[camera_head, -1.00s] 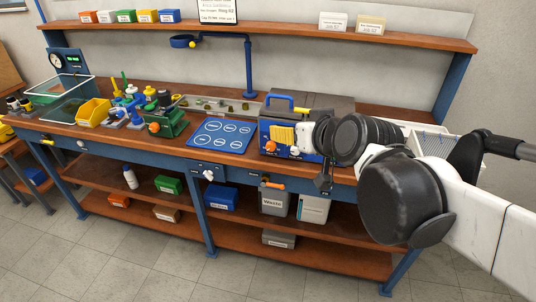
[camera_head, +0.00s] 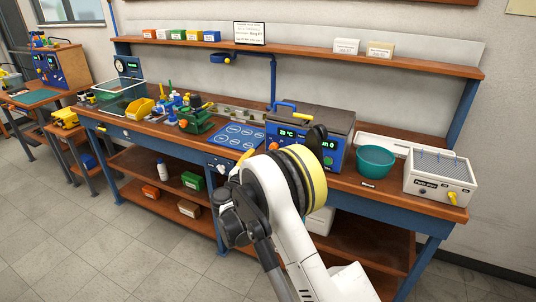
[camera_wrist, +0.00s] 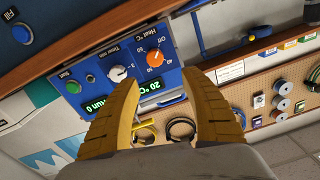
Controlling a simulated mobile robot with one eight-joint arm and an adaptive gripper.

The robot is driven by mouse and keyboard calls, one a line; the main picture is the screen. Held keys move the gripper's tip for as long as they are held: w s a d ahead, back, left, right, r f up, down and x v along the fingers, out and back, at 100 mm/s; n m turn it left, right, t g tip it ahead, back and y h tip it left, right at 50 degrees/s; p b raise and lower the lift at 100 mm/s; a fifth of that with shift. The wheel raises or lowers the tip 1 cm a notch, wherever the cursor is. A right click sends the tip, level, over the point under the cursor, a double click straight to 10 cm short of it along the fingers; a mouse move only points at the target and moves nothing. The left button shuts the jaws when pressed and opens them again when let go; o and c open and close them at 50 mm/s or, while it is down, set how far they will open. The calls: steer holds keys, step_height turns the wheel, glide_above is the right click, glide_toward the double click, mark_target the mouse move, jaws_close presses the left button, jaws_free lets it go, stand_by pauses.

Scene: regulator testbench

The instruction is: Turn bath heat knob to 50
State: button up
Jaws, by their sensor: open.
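The bath has a blue front panel and grey lid (camera_head: 322,118) on the bench in the head view, with my arm partly in front. Its panel (camera_wrist: 112,55) appears upside down in the wrist view, with the orange heat knob (camera_wrist: 155,57), a white timer knob (camera_wrist: 117,73) and a green start button (camera_wrist: 73,86). The display (camera_wrist: 160,93) reads 20 °C. I cannot tell the knob's exact setting. The fingers are not clear in the head view.
A teal bowl (camera_head: 375,160) and a white box with a yellow knob (camera_head: 438,176) stand right of the bath. A blue mat (camera_head: 236,136) and a green fixture (camera_head: 196,122) lie to its left. The floor (camera_head: 150,255) in front is clear at left.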

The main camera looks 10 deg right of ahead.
mark_target(273, 149)
steer(key=b+x, duration=0.1)
steer(key=x, duration=0.2)
steer(key=f+b+x, duration=0.1)
steer(key=x, duration=0.2)
steer(key=f+b+x, duration=0.1)
steer(key=x, duration=0.2)
steer(key=shift+d, duration=0.3)
steer(key=shift+w+d+r, duration=0.1)
steer(key=shift+w+d, duration=0.25)
steer(key=shift+w, duration=0.1)
jaws_close()
